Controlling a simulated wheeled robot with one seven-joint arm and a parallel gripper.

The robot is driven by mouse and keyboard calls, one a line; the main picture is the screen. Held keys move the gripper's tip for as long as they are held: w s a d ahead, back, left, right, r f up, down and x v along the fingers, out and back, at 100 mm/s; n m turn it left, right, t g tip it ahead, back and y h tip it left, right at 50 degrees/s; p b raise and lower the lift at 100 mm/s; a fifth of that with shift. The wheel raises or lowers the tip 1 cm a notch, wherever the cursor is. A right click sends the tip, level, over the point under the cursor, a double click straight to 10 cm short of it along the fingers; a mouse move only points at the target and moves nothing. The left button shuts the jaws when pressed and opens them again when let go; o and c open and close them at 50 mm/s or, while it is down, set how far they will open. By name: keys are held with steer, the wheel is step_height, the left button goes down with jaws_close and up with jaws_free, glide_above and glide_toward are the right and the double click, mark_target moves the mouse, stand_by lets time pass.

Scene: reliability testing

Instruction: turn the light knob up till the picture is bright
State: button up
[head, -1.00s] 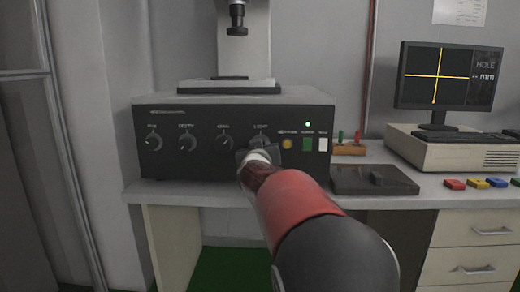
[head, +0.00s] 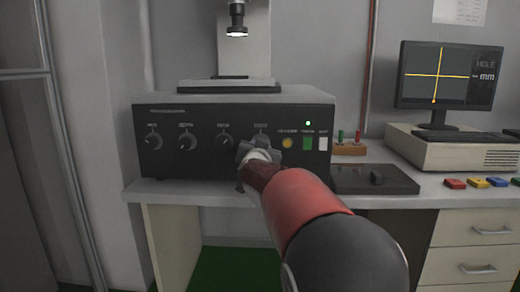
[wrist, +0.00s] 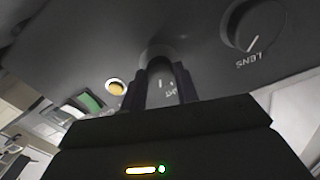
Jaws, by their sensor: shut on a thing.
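The light knob (wrist: 158,52) is the rightmost of the row of dials on a black control box (head: 200,165). In the head view my gripper (head: 257,147) covers most of it. In the wrist view my two dark fingers (wrist: 163,74) are closed on either side of the knob, and the gripper is tilted against the panel. The monitor (head: 448,76) shows a dark grey picture with a yellow cross. The lamp (head: 237,31) above the stage glows white.
Another knob (wrist: 253,25) sits beside my gripper. A yellow button (head: 288,143), a lit green switch (head: 308,143) and a white switch (head: 323,143) are to the right. A black pad (head: 350,182) and coloured blocks (head: 476,182) lie on the desk.

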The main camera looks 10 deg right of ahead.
steer(key=m+b, duration=0.8)
steer(key=m, duration=1.8)
steer(key=shift+f+m, duration=0.1)
steer(key=shift+m, duration=0.2)
steer(key=o, duration=1)
steer(key=shift+c, duration=0.2)
